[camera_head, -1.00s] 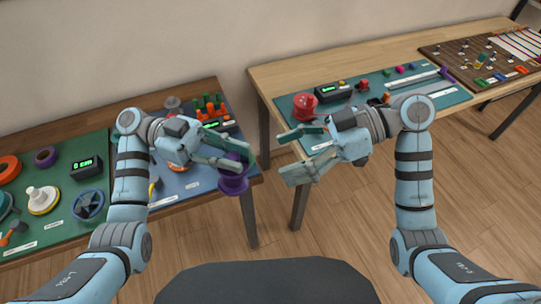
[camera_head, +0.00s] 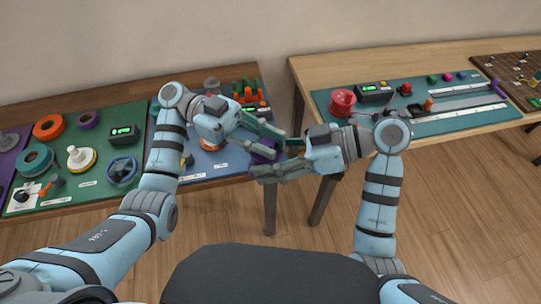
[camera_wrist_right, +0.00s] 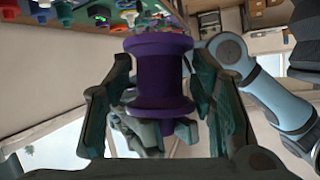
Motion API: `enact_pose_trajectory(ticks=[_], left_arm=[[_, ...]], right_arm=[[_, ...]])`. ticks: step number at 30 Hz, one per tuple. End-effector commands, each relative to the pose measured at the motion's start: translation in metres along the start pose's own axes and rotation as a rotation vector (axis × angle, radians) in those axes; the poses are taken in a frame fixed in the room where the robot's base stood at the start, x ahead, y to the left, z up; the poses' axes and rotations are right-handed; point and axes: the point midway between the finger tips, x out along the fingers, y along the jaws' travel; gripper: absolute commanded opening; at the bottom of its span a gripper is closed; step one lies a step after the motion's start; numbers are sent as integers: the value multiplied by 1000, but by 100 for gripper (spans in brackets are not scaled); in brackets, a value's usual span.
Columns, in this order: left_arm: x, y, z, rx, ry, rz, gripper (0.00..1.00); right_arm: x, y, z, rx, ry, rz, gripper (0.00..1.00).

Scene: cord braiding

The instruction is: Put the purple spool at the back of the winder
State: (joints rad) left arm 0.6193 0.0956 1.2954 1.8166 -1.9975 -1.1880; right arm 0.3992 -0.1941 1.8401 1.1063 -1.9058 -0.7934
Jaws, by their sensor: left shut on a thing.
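The purple spool (camera_head: 262,153) is held in the air in front of the left table's right end, partly hidden by my grippers in the head view. My left gripper (camera_head: 268,141) is shut on it. My right gripper (camera_head: 272,158) is open and faces the left one, with its fingers around the spool. In the right wrist view the spool (camera_wrist_right: 161,75) stands upright between the right fingers, which are apart on either side. A green board on the left table carries a white cone-shaped part (camera_head: 81,157) and a blue handwheel (camera_head: 122,168); I cannot tell which part is the winder.
The green board (camera_head: 70,190) also holds an orange ring (camera_head: 48,127), a teal ring (camera_head: 36,160) and a lit display (camera_head: 124,134). The right table has a red spool (camera_head: 342,102) on a teal board. A floor gap separates the tables.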

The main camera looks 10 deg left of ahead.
Motion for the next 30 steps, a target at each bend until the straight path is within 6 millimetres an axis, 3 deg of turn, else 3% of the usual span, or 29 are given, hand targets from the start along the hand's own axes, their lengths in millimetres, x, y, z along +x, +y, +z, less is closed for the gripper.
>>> enact_pose_trajectory(ticks=[1,6,15,16,21,30], left_arm=[[0,0,0,1,1,3,0],[1,1,0,1,2,6,0],[1,2,0,0,4,10,0],[1,2,0,-1,4,10,0],[1,2,0,-1,2,8,0],[1,1,0,0,2,4,0]], right_arm=[[0,1,0,1,1,4,36],[0,2,0,2,1,7,14],[-1,3,-1,3,1,12,16],[-1,3,-1,3,1,12,45],[-1,2,-1,2,1,10,72],[0,1,0,2,1,6,74]])
